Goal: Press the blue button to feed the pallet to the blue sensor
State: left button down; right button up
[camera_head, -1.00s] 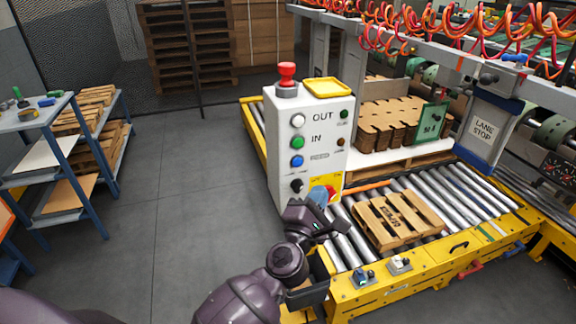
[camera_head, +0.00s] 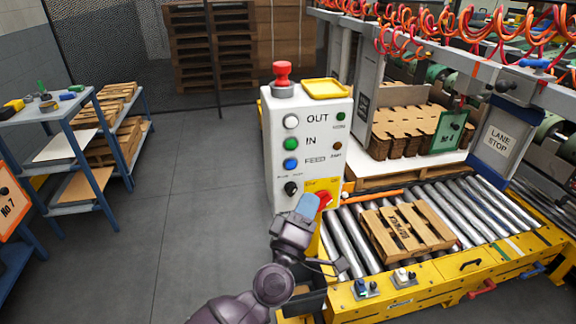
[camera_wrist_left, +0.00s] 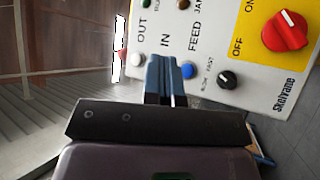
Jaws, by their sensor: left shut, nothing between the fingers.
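The blue button (camera_head: 291,164) labelled FEED is on the white control box, below the green IN button; it also shows in the left wrist view (camera_wrist_left: 187,70). My left gripper (camera_head: 310,201) is shut and empty. Its blue fingertips appear in front of the box's lower right, overlapping the red switch in the head view. In the left wrist view the fingertips (camera_wrist_left: 160,60) point at the panel, close beside the blue button; contact cannot be told. A wooden pallet (camera_head: 405,231) lies on the rollers. A small blue device (camera_head: 361,288) sits on the yellow front rail; I cannot tell if it is the sensor. My right gripper is out of view.
The box (camera_head: 308,130) also carries a white OUT button (camera_head: 291,121), a black knob (camera_head: 291,188), a red rotary switch (camera_head: 324,198) and a red mushroom button (camera_head: 282,72). A cardboard stack (camera_head: 405,128) stands behind the rollers. Open floor lies left.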

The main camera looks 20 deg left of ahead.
aim_at(291, 165)
pick_arm(q)
jog(key=shift+a, duration=0.1)
dwell(0.3)
jog(key=shift+w+a+b, duration=0.3)
jog(key=shift+w+a, duration=0.5)
jog(key=shift+w, duration=0.4)
jog(key=shift+w+a+b, duration=0.35)
jog(key=shift+w+a, duration=0.5)
jog(key=shift+w, duration=0.4)
jog(key=shift+w+a+b, duration=0.3)
jog(key=shift+w+a, duration=0.5)
jog(key=shift+w, duration=0.4)
jog(key=shift+w+a, duration=0.1)
jog(key=shift+w, duration=0.05)
jog(key=shift+w+a, duration=0.15)
jog(key=shift+w, duration=0.05)
